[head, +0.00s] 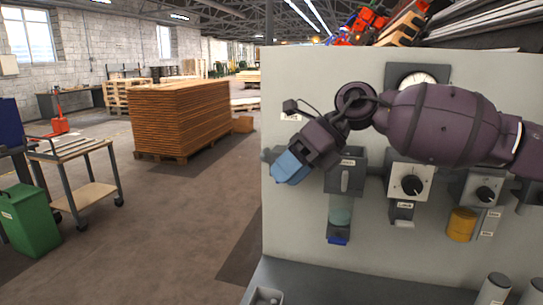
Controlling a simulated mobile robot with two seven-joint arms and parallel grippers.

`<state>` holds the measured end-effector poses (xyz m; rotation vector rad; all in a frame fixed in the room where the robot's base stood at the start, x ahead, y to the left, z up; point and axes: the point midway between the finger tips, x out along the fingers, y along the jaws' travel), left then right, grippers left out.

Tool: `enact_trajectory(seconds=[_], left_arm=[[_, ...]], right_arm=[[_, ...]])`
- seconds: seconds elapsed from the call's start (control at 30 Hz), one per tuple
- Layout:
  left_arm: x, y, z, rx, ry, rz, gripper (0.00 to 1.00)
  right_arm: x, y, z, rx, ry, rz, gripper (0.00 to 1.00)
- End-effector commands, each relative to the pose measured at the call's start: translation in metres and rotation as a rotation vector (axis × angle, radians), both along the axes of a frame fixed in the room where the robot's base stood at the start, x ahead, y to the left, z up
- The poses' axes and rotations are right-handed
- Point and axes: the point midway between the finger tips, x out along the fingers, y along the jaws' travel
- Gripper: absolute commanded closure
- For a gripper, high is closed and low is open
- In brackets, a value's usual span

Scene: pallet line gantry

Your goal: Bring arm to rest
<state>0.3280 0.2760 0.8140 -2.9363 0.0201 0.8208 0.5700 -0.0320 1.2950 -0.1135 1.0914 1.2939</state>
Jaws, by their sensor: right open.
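My right arm comes in from the right edge of the head view and reaches across the front of a pale control panel (290,235). My right gripper (279,169) is at the panel's left edge and points down and to the left. Blue covers its finger end. It is open and I see nothing held in it. It is left of a grey switch box (346,180); whether they touch cannot be told. My left gripper is not in view.
Rotary knobs (412,186), a round gauge (417,80) and a yellow cylinder (461,225) are on the panel. A grey ledge (350,285) runs below. Left are a stack of boards (180,115), a cart (75,150) and a green bin (30,220). The floor between is clear.

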Motion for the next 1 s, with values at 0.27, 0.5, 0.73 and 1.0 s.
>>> enact_trajectory(seconds=[0.27, 0.5, 0.73, 1.0], left_arm=[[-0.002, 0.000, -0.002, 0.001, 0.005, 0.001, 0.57], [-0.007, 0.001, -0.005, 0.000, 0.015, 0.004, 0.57], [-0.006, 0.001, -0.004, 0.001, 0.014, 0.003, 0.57], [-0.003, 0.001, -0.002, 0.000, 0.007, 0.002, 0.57]], right_arm=[[-0.026, 0.038, -0.058, 0.331, 0.282, -0.067, 0.46], [-0.038, 0.050, -0.089, 0.611, 0.529, -0.200, 0.46], [-0.039, 0.043, -0.118, 0.865, 0.768, -0.389, 0.46], [-0.034, 0.009, -0.165, 1.136, 1.042, -0.681, 0.46]])
